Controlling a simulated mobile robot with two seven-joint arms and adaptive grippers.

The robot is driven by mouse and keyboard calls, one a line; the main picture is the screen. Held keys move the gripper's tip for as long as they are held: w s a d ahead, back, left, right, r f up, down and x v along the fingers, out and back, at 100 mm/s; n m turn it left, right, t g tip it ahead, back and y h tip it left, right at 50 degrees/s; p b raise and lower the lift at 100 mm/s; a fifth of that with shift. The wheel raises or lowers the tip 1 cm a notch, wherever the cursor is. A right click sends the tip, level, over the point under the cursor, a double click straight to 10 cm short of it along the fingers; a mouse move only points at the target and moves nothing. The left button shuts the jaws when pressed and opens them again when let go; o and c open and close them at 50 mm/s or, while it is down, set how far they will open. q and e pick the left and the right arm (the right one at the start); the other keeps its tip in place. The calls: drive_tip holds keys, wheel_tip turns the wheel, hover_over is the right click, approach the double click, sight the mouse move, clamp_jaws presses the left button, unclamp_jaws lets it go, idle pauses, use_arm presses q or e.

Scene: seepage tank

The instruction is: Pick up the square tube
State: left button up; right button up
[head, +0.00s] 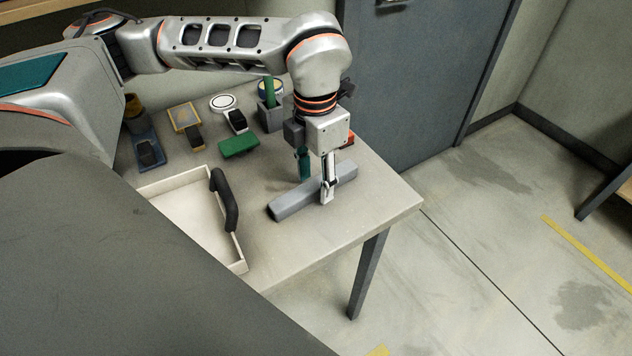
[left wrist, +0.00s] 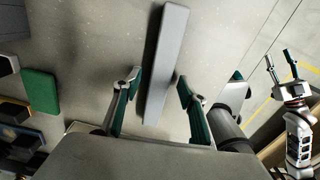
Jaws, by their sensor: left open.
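The square tube (head: 290,203) is a grey bar lying flat on the table. My left gripper (head: 315,176) is over it, pointing down, with one finger on the near side and the other on the far side. In the left wrist view, the tube (left wrist: 165,60) runs lengthwise between the parted fingers of my left gripper (left wrist: 158,88), with a gap on each side. It looks unheld. My right gripper (left wrist: 279,60) shows at the right of the left wrist view, fingers apart and empty, away from the tube.
A cream tray (head: 190,205) with a dark handle (head: 224,200) stands left of the tube. A green block (head: 239,146), a grey holder (head: 270,115) and several small items stand behind. The table (head: 375,205) is clear to the right, up to its edge.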

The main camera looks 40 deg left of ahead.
use_arm(q)
clamp_jaws()
